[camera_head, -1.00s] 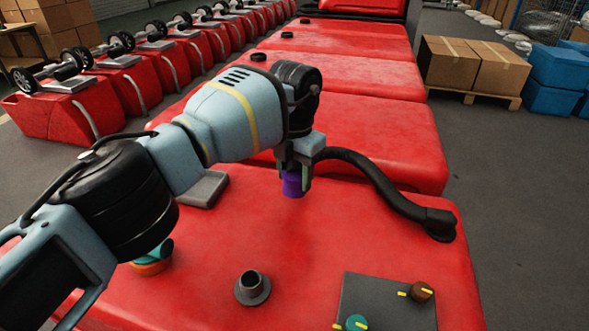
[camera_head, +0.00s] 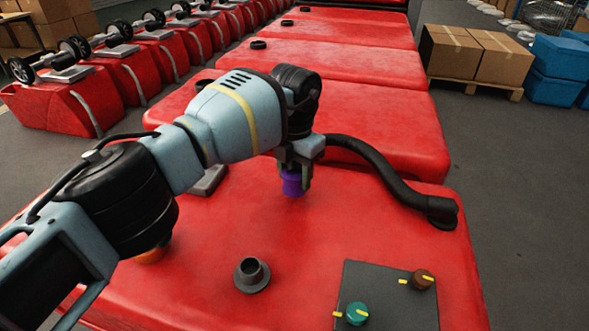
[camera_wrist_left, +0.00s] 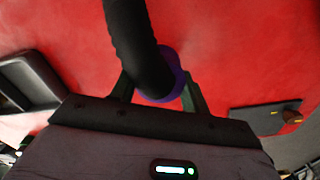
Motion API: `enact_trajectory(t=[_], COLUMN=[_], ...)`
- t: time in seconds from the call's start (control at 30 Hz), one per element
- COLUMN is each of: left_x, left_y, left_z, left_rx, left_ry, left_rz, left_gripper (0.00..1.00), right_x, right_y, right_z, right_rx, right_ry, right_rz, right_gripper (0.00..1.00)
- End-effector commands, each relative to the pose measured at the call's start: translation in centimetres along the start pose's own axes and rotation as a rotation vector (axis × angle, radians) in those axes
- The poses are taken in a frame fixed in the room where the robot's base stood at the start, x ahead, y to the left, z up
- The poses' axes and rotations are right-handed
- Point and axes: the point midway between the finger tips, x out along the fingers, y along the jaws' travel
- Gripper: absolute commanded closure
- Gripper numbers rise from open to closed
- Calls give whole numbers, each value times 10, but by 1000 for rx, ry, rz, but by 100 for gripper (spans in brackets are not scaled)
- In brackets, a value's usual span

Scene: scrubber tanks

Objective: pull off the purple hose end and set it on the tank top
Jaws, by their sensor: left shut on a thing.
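The purple hose end (camera_head: 292,183) is held by my left gripper (camera_head: 294,178), which points down over the red tank top (camera_head: 330,225). In the left wrist view the purple ring (camera_wrist_left: 172,78) sits between the two fingers, around the end of the black hose. The black hose (camera_head: 378,165) runs from the gripper to a fitting (camera_head: 441,212) at the tank's right edge. A grey upright pipe stub (camera_head: 251,274) stands open and bare on the tank, apart from the hose end. I cannot tell whether the hose end touches the tank top. My right gripper is not in view.
A dark panel (camera_head: 385,300) with a green knob (camera_head: 357,313) and a brown knob (camera_head: 422,279) sits at the front right. A grey block (camera_head: 208,181) and an orange part (camera_head: 151,256) lie partly behind my arm. More red tanks extend behind.

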Motion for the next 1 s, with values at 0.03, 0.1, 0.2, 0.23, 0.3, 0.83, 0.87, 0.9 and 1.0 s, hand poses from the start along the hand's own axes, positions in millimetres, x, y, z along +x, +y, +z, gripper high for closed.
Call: enact_trajectory(t=[0.03, 0.1, 0.2, 0.23, 0.3, 0.83, 0.87, 0.9, 1.0], left_x=[2, 5, 8, 9, 11, 19, 19, 19, 19], left_y=[0, 0, 0, 0, 0, 0, 0, 0, 0], left_z=[0, 0, 0, 0, 0, 0, 0, 0, 0], left_rx=[0, 0, 0, 0, 0, 0, 0, 0, 0], left_ry=[0, 1, 0, 0, 0, -1, -1, -1, -1], left_rz=[0, 0, 0, 0, 0, 0, 0, 0, 0], left_gripper=[82, 82, 82, 82, 82, 49, 45, 40, 29], right_x=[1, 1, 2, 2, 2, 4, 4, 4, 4], right_y=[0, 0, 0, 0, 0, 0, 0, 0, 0], right_z=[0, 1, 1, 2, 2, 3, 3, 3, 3], right_rx=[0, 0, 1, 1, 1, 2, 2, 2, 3], right_ry=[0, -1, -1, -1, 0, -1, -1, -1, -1], right_rz=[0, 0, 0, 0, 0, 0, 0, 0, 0], right_gripper=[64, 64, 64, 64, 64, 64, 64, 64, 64])
